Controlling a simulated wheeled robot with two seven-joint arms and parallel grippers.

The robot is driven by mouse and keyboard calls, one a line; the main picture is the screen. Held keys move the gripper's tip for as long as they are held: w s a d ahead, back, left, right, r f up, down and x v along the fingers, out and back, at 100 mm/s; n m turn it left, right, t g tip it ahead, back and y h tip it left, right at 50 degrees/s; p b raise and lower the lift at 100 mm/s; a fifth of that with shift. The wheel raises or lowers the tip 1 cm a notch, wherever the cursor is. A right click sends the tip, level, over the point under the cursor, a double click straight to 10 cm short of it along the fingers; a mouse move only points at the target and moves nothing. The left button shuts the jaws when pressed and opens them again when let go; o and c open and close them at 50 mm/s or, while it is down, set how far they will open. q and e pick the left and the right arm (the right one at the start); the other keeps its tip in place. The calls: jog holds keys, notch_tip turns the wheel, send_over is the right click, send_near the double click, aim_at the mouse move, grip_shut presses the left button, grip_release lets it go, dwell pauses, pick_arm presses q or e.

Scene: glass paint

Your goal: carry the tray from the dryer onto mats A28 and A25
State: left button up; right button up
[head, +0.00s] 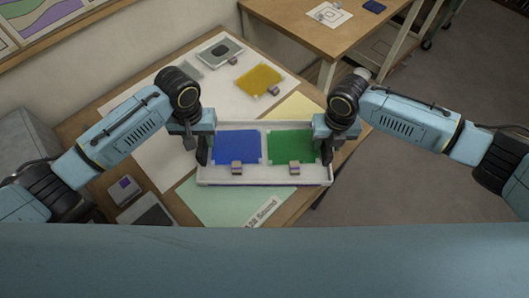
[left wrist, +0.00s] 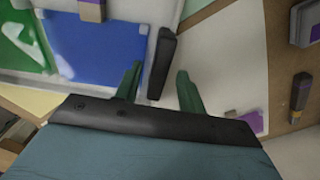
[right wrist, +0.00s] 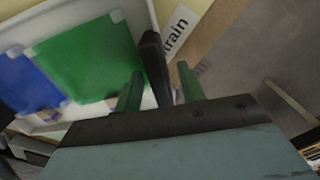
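A white tray (head: 207,176) with a blue panel (head: 236,146) and a green panel (head: 290,146) lies level across the middle of the worktable. Its front edge overlaps a pale green mat (head: 216,207) lettered "Sound". A pale yellow mat (head: 297,107) shows behind it. I cannot tell whether the tray touches the surface beneath. My left gripper (left wrist: 158,75) is at the tray's left end, its fingers open around a black handle (left wrist: 162,60). My right gripper (right wrist: 156,80) is at the right end, open around the other handle (right wrist: 155,60), with gaps visible.
A yellow panel (head: 259,79) and a grey framed piece (head: 220,52) lie on white sheets at the back. A small box (head: 124,190) sits front left. A second table (head: 290,20) stands behind. The worktable's right edge is close to the tray.

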jog(key=shift+r, duration=0.2)
pick_arm(q)
notch_tip(320, 180, up, 9)
jog(key=shift+r, duration=0.2)
pick_arm(e)
notch_tip(320, 180, up, 12)
jog(key=shift+f, duration=0.15)
dwell(0.3)
